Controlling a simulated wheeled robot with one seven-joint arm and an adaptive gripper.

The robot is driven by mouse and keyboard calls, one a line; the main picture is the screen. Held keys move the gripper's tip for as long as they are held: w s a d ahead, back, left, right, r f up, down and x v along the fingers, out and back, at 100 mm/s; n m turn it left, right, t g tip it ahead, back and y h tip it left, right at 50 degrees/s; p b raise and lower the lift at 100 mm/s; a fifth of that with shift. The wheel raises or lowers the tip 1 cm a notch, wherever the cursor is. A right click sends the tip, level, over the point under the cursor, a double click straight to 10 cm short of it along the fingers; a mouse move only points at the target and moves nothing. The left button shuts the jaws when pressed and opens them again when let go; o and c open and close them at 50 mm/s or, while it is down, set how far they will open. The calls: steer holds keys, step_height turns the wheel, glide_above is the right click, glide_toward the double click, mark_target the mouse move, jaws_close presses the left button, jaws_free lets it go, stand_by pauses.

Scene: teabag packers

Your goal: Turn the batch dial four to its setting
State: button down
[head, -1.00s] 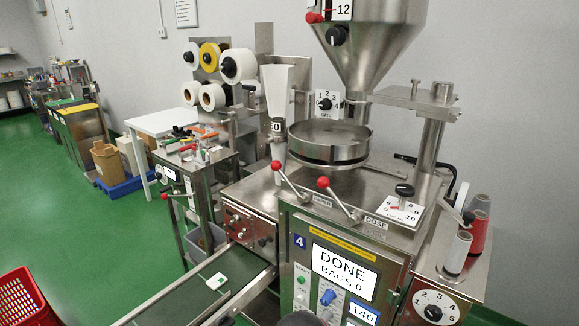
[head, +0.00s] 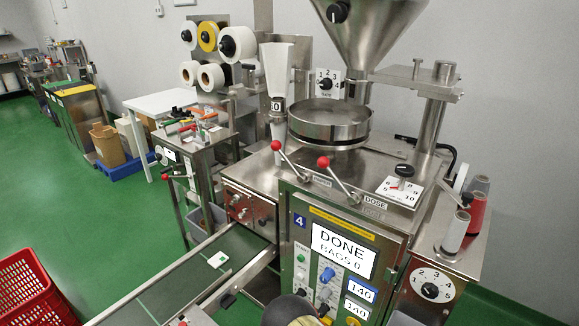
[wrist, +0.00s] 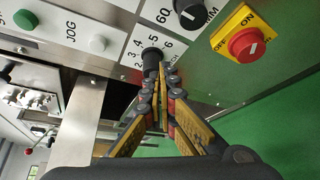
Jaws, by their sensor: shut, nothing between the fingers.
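The machine marked 4 (head: 300,221) has a front panel with a screen reading DONE, BAGS 0 (head: 343,247). In the wrist view, a black knob (wrist: 151,62) sits on a white plate with numbers about 2 to 6. My gripper (wrist: 168,78) is shut and empty, its fingertips right beside this knob; I cannot tell whether they touch. The knob's pointer is hidden. No batch label is readable.
A red stop knob on a yellow plate (wrist: 247,45), a black knob marked 60 (wrist: 191,14), a white JOG button (wrist: 98,43) and a green button (wrist: 25,19) are close by. A conveyor (head: 200,275) extends left of the machine. Green floor lies beyond.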

steer(key=shift+s+a, duration=0.65)
steer(key=shift+s, duration=0.2)
steer(key=shift+f, duration=0.1)
